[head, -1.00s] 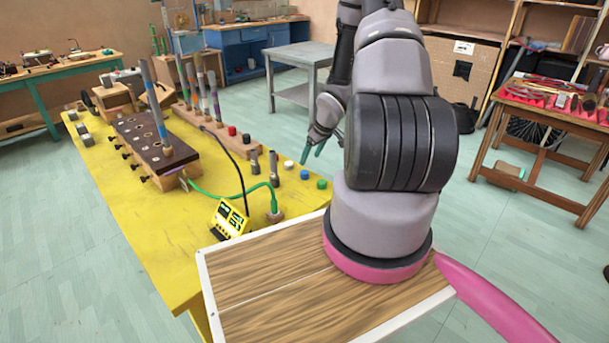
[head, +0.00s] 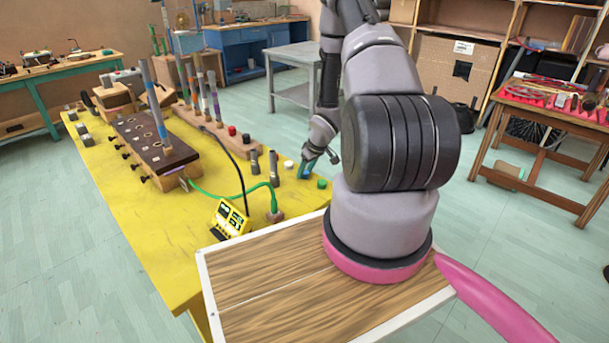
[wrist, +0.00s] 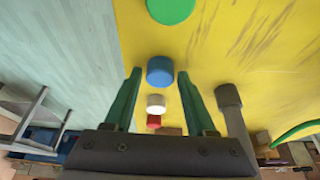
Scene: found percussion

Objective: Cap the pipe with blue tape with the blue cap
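The blue cap (wrist: 160,70) lies on the yellow table between the tips of my open gripper (wrist: 160,76) in the wrist view. A gap shows on both sides of it, so it is not clamped. The pipe with blue tape (head: 154,105) stands upright in a dark drilled block (head: 135,138) on the left of the table. Its upper end is grey, with no cap visible on it.
A green cap (wrist: 170,10) and a white cap (wrist: 156,104) lie near the blue one. A grey pipe piece (wrist: 232,115) stands close to my right finger. Several taped pipes (head: 204,100) stand in a wooden rack. A yellow meter (head: 230,218) and green cable sit nearer me.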

